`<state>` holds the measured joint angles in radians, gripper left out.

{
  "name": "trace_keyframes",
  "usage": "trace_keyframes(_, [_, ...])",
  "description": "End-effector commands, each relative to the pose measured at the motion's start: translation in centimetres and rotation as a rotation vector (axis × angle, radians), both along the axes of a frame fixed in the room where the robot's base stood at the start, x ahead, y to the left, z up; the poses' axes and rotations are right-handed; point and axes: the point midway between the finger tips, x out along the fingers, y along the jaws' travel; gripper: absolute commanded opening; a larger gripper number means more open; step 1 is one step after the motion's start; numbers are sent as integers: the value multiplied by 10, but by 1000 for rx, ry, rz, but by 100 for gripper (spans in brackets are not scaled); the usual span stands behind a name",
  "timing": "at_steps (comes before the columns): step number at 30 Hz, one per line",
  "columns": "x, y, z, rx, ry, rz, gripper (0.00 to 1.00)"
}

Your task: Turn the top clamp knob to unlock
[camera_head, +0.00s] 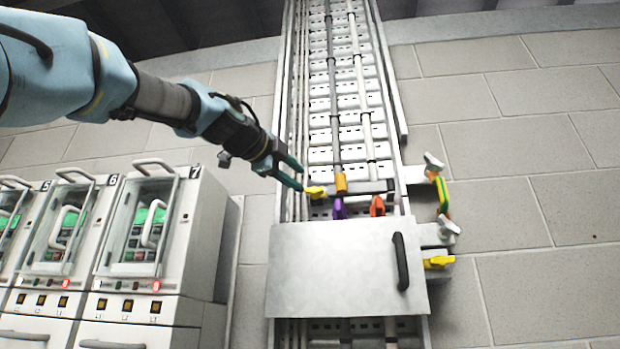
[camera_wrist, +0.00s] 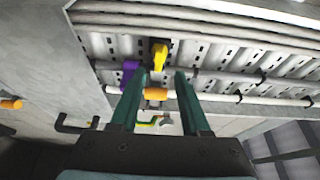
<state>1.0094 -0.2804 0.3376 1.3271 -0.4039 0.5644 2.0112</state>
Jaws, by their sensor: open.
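My gripper (camera_head: 298,175) is open and empty, its dark green fingers spread beside the left end of a dark crossbar (camera_head: 361,189). A yellow knob (camera_head: 316,191) sits at that end, just right of the fingertips. In the wrist view the yellow knob (camera_wrist: 159,55) shows just beyond the gap between my fingertips (camera_wrist: 161,76), with no contact visible. An orange block (camera_head: 342,184) sits on the crossbar; a purple knob (camera_head: 339,207) and an orange-red knob (camera_head: 377,205) are below it. Grey knobs, upper (camera_head: 433,162) and lower (camera_head: 448,226), flank a green-and-orange piece (camera_head: 442,197) at right. Which one is the top clamp knob is unclear.
A metal panel with a black handle (camera_head: 402,261) covers the lower track, with another yellow knob (camera_head: 438,262) at its right. Vertical rods (camera_head: 358,60) run up the slotted track. Numbered cabinets (camera_head: 160,240) stand at left.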

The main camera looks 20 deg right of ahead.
Motion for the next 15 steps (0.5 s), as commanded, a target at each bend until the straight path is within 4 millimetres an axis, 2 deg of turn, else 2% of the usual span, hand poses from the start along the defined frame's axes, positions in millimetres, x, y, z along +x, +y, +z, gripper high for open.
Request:
trace_keyframes(1, [8, -11, 3, 4, 5, -1, 46])
trace_keyframes(6, [26, -33, 2, 3, 4, 0, 46])
trace_keyframes(15, [40, -51, -1, 1, 2, 0, 46])
